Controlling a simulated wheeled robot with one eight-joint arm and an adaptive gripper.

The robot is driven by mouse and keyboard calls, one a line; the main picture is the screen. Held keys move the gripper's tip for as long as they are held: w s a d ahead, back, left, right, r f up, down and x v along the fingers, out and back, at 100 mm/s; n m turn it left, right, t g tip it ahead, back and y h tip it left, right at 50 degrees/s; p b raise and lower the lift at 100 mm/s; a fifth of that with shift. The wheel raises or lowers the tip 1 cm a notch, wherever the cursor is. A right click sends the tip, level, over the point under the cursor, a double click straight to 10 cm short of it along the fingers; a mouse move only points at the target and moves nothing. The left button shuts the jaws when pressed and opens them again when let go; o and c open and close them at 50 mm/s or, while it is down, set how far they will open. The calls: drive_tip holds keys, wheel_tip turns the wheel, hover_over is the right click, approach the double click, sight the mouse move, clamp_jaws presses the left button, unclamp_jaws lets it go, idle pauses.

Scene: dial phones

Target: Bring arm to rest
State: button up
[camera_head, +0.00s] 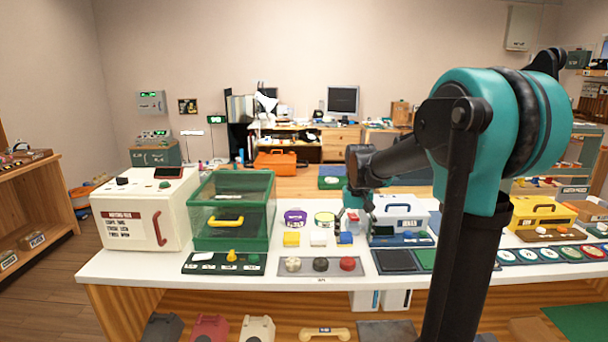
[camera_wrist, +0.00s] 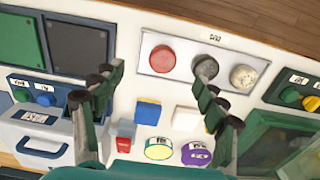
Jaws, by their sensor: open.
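My arm reaches from the right of the head view, over the white table (camera_head: 322,293), with its forearm bent toward the middle. My gripper (camera_head: 357,212) hangs low behind the front row of items, beside a white and blue box with a handle (camera_head: 400,213). In the wrist view my gripper (camera_wrist: 162,70) has its two fingers spread wide apart, with nothing held between them. Below and between the fingers lie a blue block (camera_wrist: 148,113), a white block (camera_wrist: 188,119) and a small red-topped container (camera_wrist: 126,130). Whether a finger touches anything is unclear.
A panel with red, black and pale knobs (camera_head: 320,274) lies at the table front. A green-framed clear case (camera_head: 233,211) and a white box with a red handle (camera_head: 145,213) stand left. A yellow box (camera_head: 541,214) stands right.

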drive_tip(key=s+d+f+t, duration=0.2)
drive_tip(key=s+f, duration=0.4)
drive_tip(key=s, duration=0.4)
drive_tip(key=s+d+f+t, duration=0.1)
drive_tip(key=s+f+t, duration=0.1)
drive_tip(key=s+f, duration=0.5)
drive_tip(key=s, duration=0.4)
drive_tip(key=shift+d+f, duration=0.2)
drive_tip(key=shift+d, duration=0.2)
